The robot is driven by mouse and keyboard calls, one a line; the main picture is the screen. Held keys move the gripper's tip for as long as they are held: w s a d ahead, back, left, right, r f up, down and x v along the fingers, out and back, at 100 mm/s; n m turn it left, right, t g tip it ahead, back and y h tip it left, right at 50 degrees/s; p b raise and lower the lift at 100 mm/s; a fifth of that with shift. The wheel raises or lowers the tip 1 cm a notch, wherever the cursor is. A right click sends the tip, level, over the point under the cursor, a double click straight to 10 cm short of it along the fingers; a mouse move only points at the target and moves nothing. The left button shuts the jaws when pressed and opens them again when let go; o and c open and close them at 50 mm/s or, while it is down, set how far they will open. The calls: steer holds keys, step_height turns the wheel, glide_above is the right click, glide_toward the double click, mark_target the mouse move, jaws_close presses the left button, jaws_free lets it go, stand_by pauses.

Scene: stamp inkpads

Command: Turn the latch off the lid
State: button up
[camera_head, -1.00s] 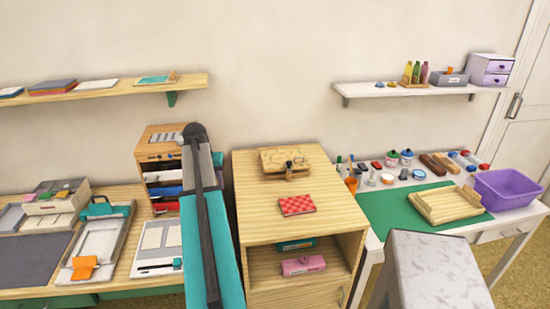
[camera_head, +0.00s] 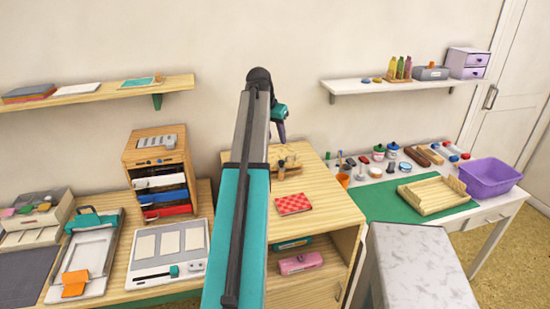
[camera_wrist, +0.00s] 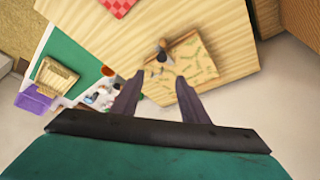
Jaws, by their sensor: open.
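A wooden box with a patterned lid (camera_wrist: 193,62) lies at the back of the wooden cabinet top, and my arm partly hides it in the head view. A small upright latch-like piece with a dark lower part (camera_wrist: 162,52) stands at the box's near edge; it also shows in the head view (camera_head: 281,169). My gripper (camera_wrist: 158,82) is open and empty, its two fingers spread and pointing towards the box. In the head view the gripper (camera_head: 281,132) hangs above the back of the cabinet, apart from the box.
A red checked pad (camera_head: 293,204) lies on the cabinet top (camera_head: 330,205) in front of the box. A drawer unit (camera_head: 158,175) and a white tray (camera_head: 158,256) stand to the left. A desk with a green mat (camera_head: 380,202) and purple basket (camera_head: 489,179) is on the right.

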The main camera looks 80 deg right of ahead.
steer(key=shift+w+f, duration=0.1)
steer(key=shift+w, duration=0.15)
steer(key=p, duration=0.4)
glide_toward(281, 161)
steer(key=shift+x, duration=3.8)
steer(key=shift+a, duration=0.15)
